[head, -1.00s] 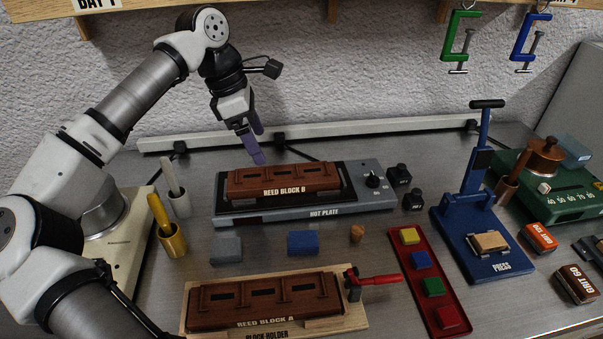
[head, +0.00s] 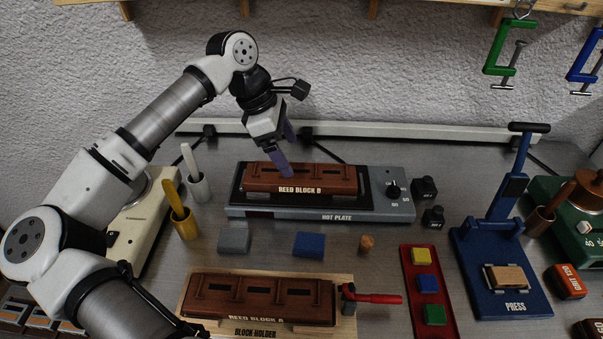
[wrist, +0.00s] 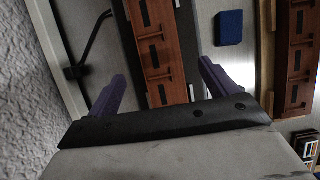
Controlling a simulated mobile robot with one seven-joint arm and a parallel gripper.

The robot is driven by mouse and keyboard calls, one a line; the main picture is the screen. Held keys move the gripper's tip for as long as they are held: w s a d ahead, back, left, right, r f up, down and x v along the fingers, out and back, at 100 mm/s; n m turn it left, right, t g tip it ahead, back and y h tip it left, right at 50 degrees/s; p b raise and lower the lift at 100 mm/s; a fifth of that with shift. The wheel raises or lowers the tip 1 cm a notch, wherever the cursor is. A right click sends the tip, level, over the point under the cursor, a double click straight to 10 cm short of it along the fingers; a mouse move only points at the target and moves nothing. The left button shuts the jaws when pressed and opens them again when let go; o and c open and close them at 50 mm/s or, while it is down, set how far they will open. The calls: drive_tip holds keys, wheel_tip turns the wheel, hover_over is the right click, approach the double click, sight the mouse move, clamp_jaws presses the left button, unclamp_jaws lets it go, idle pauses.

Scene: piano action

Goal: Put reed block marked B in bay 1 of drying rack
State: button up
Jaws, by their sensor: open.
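Reed block B (head: 346,182), a red-brown wooden block with dark slots, lies on the dark top of the hot plate (head: 300,213). It also shows in the wrist view (wrist: 153,52), between my two fingers and running lengthwise away from me. My gripper (head: 287,155) is open, its purple fingers pointing down over the block's left-middle part. One finger overlaps the block in the head view; I cannot tell whether it touches. A wooden shelf (head: 345,4), possibly the drying rack, crosses the top edge of the head view. No bay label is readable now.
Reed block A (head: 262,297) sits in the block holder (head: 345,325) in front. A blue press (head: 500,265) and a red tray (head: 408,285) of coloured pieces stand right. Two cups (head: 185,224) with sticks stand left of the hot plate. Clamps (head: 500,50) hang upper right.

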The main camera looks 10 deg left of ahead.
sight(300, 175)
drive_tip(key=shift+p+x, duration=1.3)
drive_tip(key=shift+x, duration=2.05)
drive_tip(key=shift+s+a, duration=0.1)
drive_tip(key=c, duration=1.3)
drive_tip(key=shift+r+b, duration=0.1)
drive_tip(key=shift+b, duration=0.2)
